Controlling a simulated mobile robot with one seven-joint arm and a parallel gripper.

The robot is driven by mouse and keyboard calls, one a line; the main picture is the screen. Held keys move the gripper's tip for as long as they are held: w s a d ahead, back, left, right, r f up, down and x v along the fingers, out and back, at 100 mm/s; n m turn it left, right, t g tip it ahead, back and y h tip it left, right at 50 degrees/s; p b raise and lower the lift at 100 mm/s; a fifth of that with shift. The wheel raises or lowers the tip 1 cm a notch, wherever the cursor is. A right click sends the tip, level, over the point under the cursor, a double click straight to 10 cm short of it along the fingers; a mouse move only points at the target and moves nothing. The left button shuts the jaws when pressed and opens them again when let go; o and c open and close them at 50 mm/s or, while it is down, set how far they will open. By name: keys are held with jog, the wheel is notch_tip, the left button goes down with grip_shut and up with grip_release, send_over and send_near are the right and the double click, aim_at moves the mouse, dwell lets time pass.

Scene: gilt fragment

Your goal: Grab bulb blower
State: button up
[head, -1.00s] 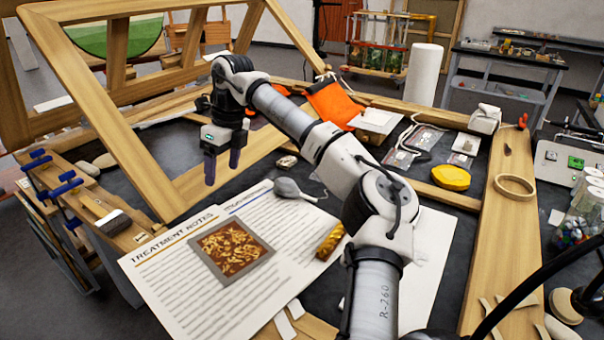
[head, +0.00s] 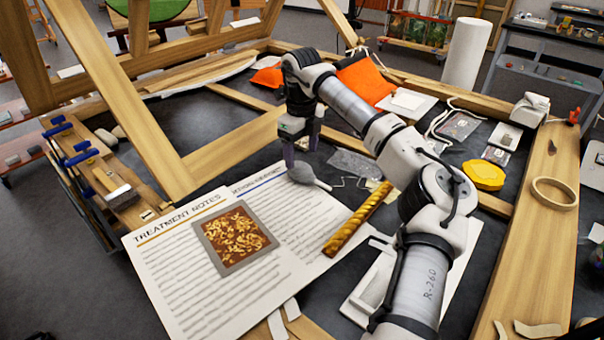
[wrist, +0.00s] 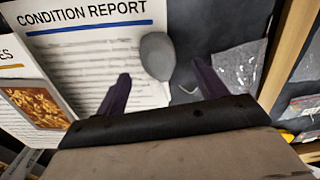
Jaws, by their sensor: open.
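The bulb blower (head: 305,175) is grey, with a rounded bulb and a thin nozzle pointing right in the head view. It lies at the top right edge of the condition report sheet (head: 290,215), partly over the dark table. My gripper (head: 302,152) points down just behind and above the blower, its dark fingers apart and empty. In the wrist view, the blower's bulb (wrist: 157,56) lies beyond the fingertips, between the lines of the two fingers of my gripper (wrist: 160,82). I see no contact with it.
A framed gilt sample (head: 235,238) lies on the treatment notes (head: 165,265). A gilt moulding piece (head: 358,220) lies right of the blower. A clear plastic bag (head: 352,164) is near it. Wooden frame bars (head: 240,150) border the dark table. An orange cloth (head: 366,80) lies behind.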

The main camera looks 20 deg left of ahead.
aim_at(302, 165)
jog(key=shift+s+d+f+p, duration=0.15)
jog(key=shift+f+p, duration=0.7)
jog(key=shift+f, duration=1.85)
jog(key=c, duration=1.1)
jog(key=shift+r, duration=0.15)
jog(key=shift+c, duration=0.2)
